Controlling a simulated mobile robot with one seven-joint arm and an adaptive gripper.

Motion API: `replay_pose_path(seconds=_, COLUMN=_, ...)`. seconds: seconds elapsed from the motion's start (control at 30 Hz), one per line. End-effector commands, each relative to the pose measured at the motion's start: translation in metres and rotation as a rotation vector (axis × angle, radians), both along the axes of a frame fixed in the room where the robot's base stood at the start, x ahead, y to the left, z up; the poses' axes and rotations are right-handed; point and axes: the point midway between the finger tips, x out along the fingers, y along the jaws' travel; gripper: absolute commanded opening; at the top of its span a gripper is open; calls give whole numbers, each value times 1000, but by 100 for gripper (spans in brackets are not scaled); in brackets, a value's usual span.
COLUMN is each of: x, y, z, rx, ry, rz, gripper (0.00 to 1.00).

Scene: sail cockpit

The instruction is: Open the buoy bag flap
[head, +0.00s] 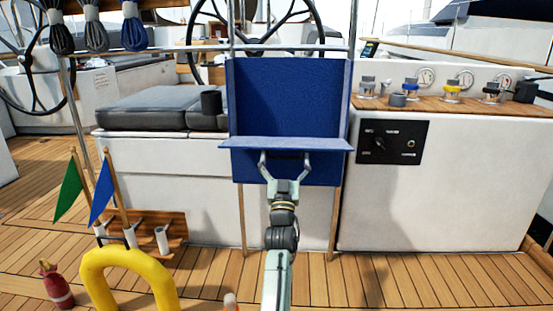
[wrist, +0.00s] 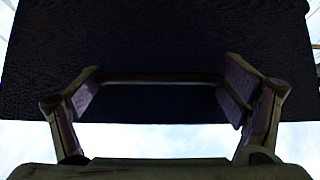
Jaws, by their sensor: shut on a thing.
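The blue buoy bag (head: 290,95) hangs upright in the middle of the head view, with its blue flap (head: 286,143) standing out toward me, roughly level, across its lower part. My gripper (head: 285,160) is just below the flap's front edge, its two fingers spread to either side and touching or very near it. In the wrist view the fingers (wrist: 165,90) are wide apart, with a dark panel (wrist: 160,40) filling the top and a thin pale bar between them. The gripper is shut on the flap across its width; exact contact is too dark to tell.
A yellow horseshoe buoy (head: 128,270), a green flag (head: 69,190) and a blue flag (head: 101,188) stand at lower left. A red extinguisher-like object (head: 57,287) is on the deck. A winch counter (head: 450,108) and black switch panel (head: 394,142) are right. Deck right is clear.

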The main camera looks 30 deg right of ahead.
Motion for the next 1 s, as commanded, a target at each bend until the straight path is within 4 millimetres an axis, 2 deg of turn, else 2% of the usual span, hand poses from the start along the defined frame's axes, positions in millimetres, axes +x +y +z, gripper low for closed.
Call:
replay_pose_path(seconds=0.03, x=9, y=1, z=-11, rx=7, ry=14, rz=10, gripper=41)
replay_pose_path(seconds=0.27, x=9, y=-6, z=-12, rx=-4, ry=-1, rz=9, gripper=40)
replay_pose_path(seconds=0.67, x=9, y=-6, z=-11, rx=-6, ry=-3, rz=10, gripper=40)
replay_pose_path(seconds=0.7, x=10, y=-6, z=-11, rx=-6, ry=-3, rz=10, gripper=93)
replay_pose_path(seconds=0.8, x=9, y=-6, z=-10, rx=-7, ry=-6, rz=9, gripper=98)
replay_pose_path(seconds=1.0, x=6, y=-7, z=-8, rx=-12, ry=-11, rz=6, gripper=98)
